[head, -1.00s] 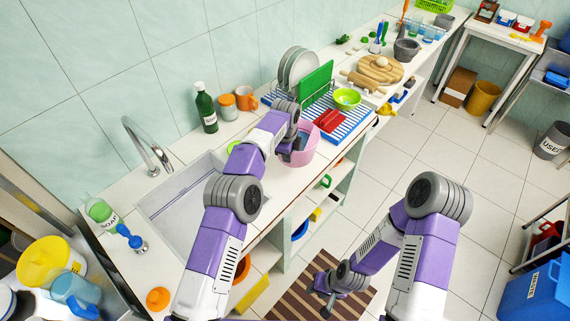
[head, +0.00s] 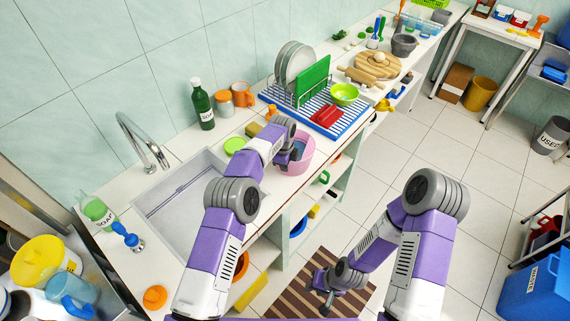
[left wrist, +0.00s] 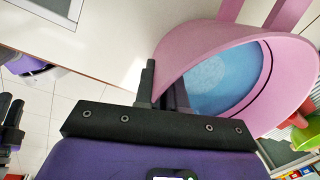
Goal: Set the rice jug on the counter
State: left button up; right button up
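The rice jug is a pink round vessel (head: 298,161) at the front edge of the counter (head: 172,262), between the sink and the dish rack. In the left wrist view, the jug (left wrist: 205,42) has a blue inside with pale contents and a pink handle at the top. My left gripper (head: 292,152) is at the jug's left side, its fingers (left wrist: 163,88) shut on the jug's wall. The jug's underside is hidden, so I cannot tell whether it touches the counter. My right gripper (head: 321,296) hangs low over the striped mat, open and empty.
The sink (head: 185,200) lies left of the jug. A green lid (head: 235,145) and a yellow sponge (head: 254,130) lie behind my left arm. The blue-striped dish rack (head: 345,122) stands right of the jug.

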pick_arm(q)
jog(key=o, duration=0.4)
jog(key=shift+r, duration=0.3)
notch_tip(320, 180, up, 12)
jog(key=s+p, duration=0.1)
jog(key=shift+s+a+f+p, duration=0.2)
jog(key=shift+s+a+p, duration=0.1)
jog(key=shift+p, duration=0.1)
